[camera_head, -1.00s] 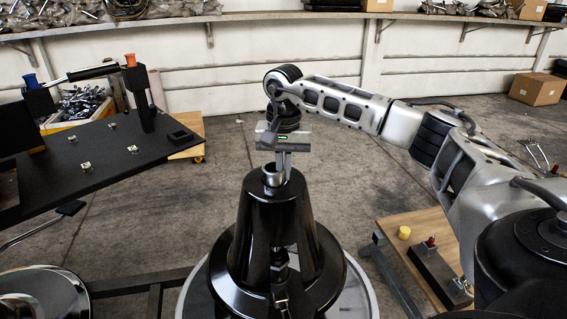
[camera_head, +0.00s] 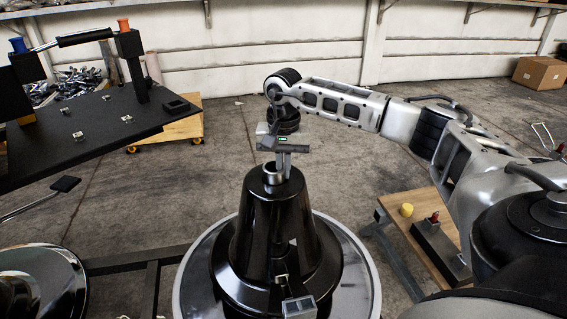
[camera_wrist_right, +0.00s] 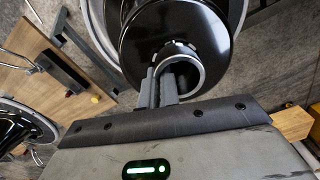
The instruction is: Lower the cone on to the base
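The glossy black cone (camera_head: 268,222) stands upright in the middle of the head view, with a metal ring (camera_head: 274,174) at its top. It is over the round base, whose pale rim (camera_head: 367,270) shows around it. Its lower edge blends into the dark base, so I cannot tell whether they touch. My right gripper (camera_head: 284,172) is at the top ring from above. In the right wrist view, its fingers (camera_wrist_right: 165,93) are closed together on the wall of the ring (camera_wrist_right: 190,64). My left gripper is not in view.
A black table (camera_head: 90,135) with an upright bracket stands at the left. A shiny round disc (camera_head: 45,285) lies at the lower left, joined by a dark bar. A wooden bench (camera_head: 400,235) with a yellow piece (camera_head: 406,210) is at the right.

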